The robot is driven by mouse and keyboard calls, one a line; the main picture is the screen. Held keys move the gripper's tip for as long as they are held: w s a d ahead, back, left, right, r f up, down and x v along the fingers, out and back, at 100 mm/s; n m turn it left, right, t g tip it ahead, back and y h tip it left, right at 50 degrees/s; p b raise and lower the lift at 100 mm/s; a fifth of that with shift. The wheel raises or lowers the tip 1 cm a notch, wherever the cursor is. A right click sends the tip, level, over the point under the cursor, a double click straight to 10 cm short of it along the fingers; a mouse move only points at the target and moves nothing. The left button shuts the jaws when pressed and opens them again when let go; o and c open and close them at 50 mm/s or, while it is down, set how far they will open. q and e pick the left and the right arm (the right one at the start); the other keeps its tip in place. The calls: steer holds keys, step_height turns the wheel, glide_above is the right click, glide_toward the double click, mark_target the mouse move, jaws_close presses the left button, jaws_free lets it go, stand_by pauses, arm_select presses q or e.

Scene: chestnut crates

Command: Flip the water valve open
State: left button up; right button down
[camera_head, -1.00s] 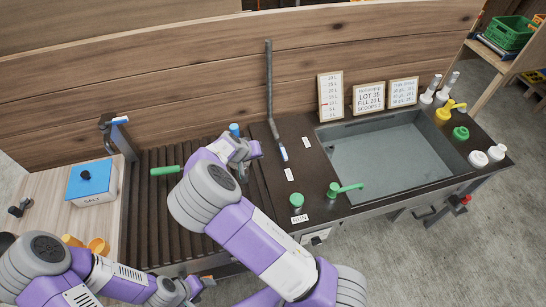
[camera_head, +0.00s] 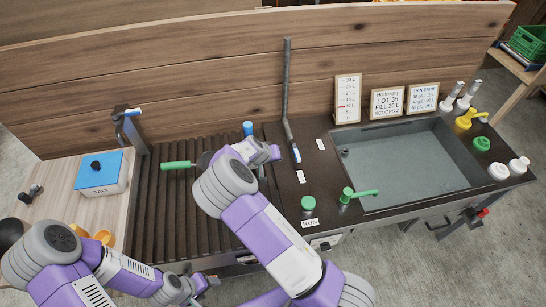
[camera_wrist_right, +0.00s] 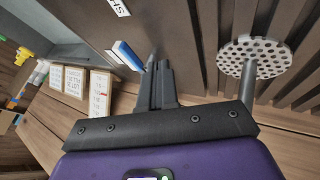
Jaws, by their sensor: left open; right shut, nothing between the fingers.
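The water valve appears to be the blue-tipped lever (camera_head: 296,153) at the foot of the grey standpipe (camera_head: 287,85), on the dark counter left of the basin. My right gripper (camera_head: 276,153) is just left of this lever. In the right wrist view, the blue-and-white lever (camera_wrist_right: 128,55) lies close beside the closed fingers of my right gripper (camera_wrist_right: 157,64). I cannot tell whether they touch. The right fingers hold nothing. My left gripper (camera_head: 203,284) is open and empty, low at the front edge of the slatted counter.
A perforated disc (camera_wrist_right: 254,56) is near the right wrist.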

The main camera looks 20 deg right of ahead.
mark_target(296, 151)
steer(key=x, duration=0.4)
steer(key=shift+s+d, duration=0.2)
steer(key=shift+d, duration=0.75)
steer(key=shift+s+d, duration=0.2)
steer(key=shift+d, duration=0.8)
